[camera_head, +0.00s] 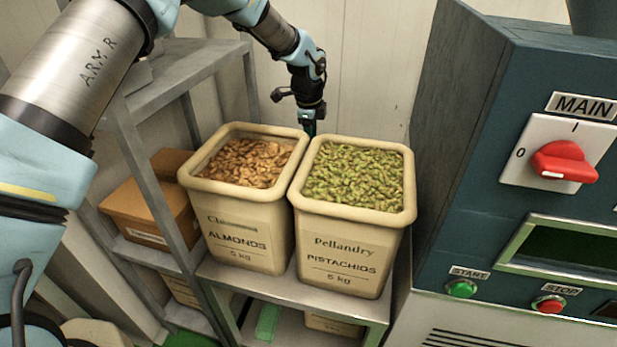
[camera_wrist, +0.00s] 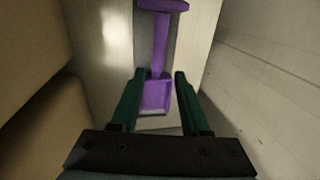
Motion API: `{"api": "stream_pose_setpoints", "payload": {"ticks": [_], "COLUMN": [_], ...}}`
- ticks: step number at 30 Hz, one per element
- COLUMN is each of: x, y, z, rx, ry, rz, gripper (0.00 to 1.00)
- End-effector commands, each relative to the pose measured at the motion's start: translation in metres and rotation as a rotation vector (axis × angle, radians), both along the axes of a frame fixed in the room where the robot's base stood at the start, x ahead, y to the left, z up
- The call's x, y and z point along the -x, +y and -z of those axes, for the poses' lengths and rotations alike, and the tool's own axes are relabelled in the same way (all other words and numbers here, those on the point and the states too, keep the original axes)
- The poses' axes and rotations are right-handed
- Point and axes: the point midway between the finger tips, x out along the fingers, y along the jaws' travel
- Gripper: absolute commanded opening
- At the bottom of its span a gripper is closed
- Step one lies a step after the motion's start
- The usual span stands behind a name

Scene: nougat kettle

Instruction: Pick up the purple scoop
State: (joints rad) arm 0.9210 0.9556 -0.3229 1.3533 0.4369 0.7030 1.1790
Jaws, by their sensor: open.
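The purple scoop (camera_wrist: 158,60) shows in the wrist view, with a crossbar handle at the top and a square pan at the bottom. Its pan is seen between the two dark green fingers of my gripper (camera_wrist: 158,78). The fingers are apart, with a gap on each side of the scoop, and I cannot tell how far beyond them it lies. In the head view my gripper (camera_head: 309,127) points down behind the bins, its tips partly hidden. The scoop is hidden in the head view.
An almond bin (camera_head: 236,228) and a pistachio bin (camera_head: 343,245) stand side by side on a metal shelf (camera_head: 285,290), close in front of my gripper. A blue machine cabinet (camera_head: 470,150) stands at the right. A wall (camera_head: 372,60) is behind. Cardboard boxes (camera_head: 150,210) sit at the left.

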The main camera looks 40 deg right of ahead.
Motion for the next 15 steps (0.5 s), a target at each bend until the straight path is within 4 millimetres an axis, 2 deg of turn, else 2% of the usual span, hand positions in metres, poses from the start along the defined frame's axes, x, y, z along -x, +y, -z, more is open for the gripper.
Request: {"api": "stream_pose_setpoints", "payload": {"ticks": [9,15], "x": [-0.004,-0.006], "y": [-0.006,-0.009], "z": [0.042,0.057], "rx": [-0.003,0.0], "ry": [0.001,0.0], "rz": [0.001,0.001], "gripper": [0.46,0.46]}}
